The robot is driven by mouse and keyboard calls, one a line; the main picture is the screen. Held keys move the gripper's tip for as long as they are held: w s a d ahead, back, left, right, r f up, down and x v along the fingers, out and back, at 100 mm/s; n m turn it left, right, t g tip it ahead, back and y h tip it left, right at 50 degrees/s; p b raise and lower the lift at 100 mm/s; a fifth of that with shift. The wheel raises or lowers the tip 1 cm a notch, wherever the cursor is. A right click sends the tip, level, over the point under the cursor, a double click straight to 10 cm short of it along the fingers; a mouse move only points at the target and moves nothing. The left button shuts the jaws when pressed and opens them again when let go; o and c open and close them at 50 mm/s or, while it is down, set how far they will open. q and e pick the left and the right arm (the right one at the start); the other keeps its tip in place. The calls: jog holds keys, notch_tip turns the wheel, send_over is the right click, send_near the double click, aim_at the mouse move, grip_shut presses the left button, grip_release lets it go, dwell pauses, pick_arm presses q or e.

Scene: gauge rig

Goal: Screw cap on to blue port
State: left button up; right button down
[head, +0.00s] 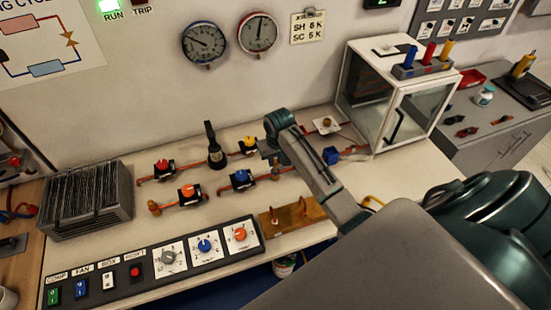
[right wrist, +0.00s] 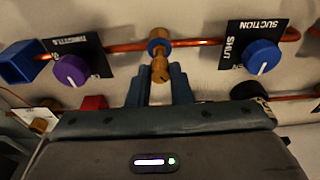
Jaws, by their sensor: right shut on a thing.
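The blue port is a pipe stub with a blue ring (right wrist: 158,45) on the copper line, in the upper middle of the right wrist view. A brass cap (right wrist: 160,70) sits at its end, in line with it. My right gripper (right wrist: 161,84) is shut on the cap, one dark finger on each side. I cannot tell whether the threads are engaged. In the head view the cap and port (head: 275,172) show small, right of the blue suction knob (head: 240,178), and my right gripper (head: 274,160) is partly hidden by its own wrist. My left gripper is not in view.
A wooden stand (head: 310,210) lies in front, near the control panel (head: 130,280). A glass case (head: 370,100) stands at the right; a finned block (head: 88,200) at the left.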

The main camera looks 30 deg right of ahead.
jog(key=shift+f, duration=0.2)
jog(key=shift+f+b, duration=0.4)
jog(key=shift+f, duration=0.6)
jog(key=shift+f, duration=0.15)
dwell(1.0)
jog(key=shift+m+p, duration=0.35)
jog(key=shift+m, duration=0.65)
jog(key=c, duration=1.2)
grip_release()
jog(key=shift+c, duration=0.2)
